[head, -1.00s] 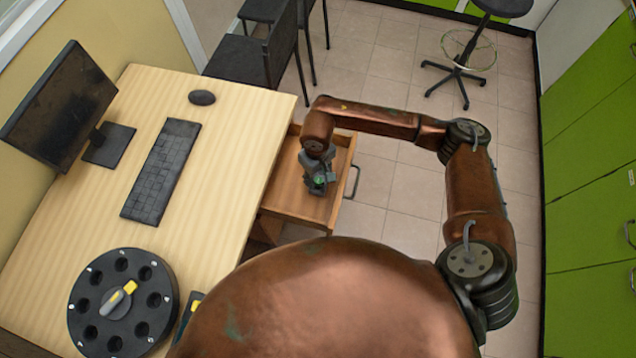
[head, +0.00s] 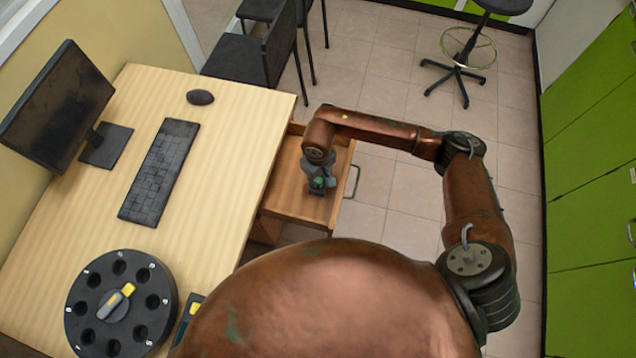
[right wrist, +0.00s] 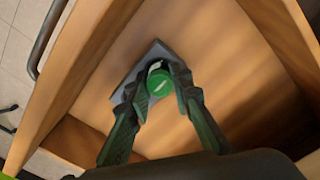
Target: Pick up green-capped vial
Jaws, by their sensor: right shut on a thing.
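The green-capped vial (head: 319,182) shows as a small green spot at my right gripper (head: 320,186), over the open drawer (head: 293,204). In the right wrist view the round green cap (right wrist: 160,83) sits between the two fingertips of my right gripper (right wrist: 158,80), which is shut on the vial. The vial's body below the cap is hidden. A grey flat piece (right wrist: 143,72) lies under and beside the cap on the drawer's wooden floor. My left gripper is in neither view.
The drawer's walls stand close around my right gripper, with a handle (head: 353,181) on its right side. On the desk (head: 221,150) are a monitor (head: 58,105), keyboard (head: 160,172), mouse (head: 200,97) and a round black holder with holes (head: 92,267).

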